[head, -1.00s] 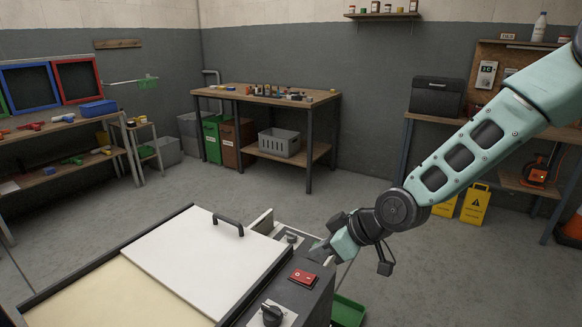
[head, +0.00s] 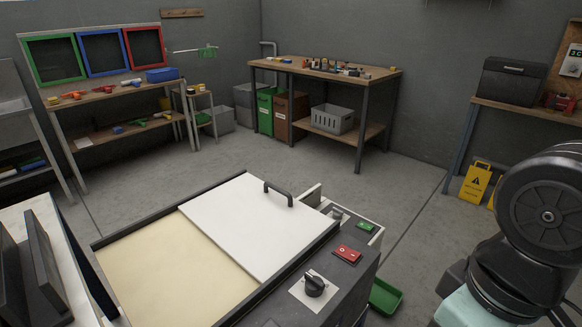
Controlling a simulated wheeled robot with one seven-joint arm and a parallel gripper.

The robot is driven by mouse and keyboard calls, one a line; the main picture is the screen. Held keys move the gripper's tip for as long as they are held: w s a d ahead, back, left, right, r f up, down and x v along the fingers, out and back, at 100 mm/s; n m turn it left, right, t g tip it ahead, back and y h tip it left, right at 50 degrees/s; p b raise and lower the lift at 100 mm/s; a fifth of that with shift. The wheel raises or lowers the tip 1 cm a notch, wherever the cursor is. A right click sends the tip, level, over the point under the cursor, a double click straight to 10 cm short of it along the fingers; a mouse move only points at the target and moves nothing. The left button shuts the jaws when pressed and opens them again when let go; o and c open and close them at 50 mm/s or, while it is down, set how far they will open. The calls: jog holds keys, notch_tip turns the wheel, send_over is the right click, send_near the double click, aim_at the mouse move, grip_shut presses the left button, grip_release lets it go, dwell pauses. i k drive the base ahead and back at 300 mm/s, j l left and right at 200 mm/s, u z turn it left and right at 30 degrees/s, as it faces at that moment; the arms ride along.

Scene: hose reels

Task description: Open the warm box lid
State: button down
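A dark-framed box (head: 163,213) stands in front of me in the head view. A flat white lid (head: 250,225) with a dark arched handle (head: 279,192) lies on its right part. A cream surface (head: 165,270) shows to the left of the lid. The panel on its right side has a red switch (head: 348,254), a green switch (head: 367,226) and a black knob (head: 314,285). A black box (head: 513,80) with a front handle, looking shut, stands on the right bench. Nothing marks which one is the warm box. My gripper is out of view; only my arm shows at lower right.
A green tray (head: 385,296) is low beside the box's right side. A workbench (head: 325,75) with small parts stands at the back, bins beneath. A yellow warning sign (head: 475,183) stands by the right bench. Dark upright panels (head: 42,255) are close at lower left. Open floor lies between.

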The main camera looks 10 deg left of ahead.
aim_at(257, 223)
jog(key=i+l+u, duration=0.2)
jog(key=u, duration=0.2)
jog(key=i+l+u, duration=0.2)
jog(key=u, duration=0.15)
jog(key=i+l+u, duration=0.1)
jog(key=l+u, duration=0.3)
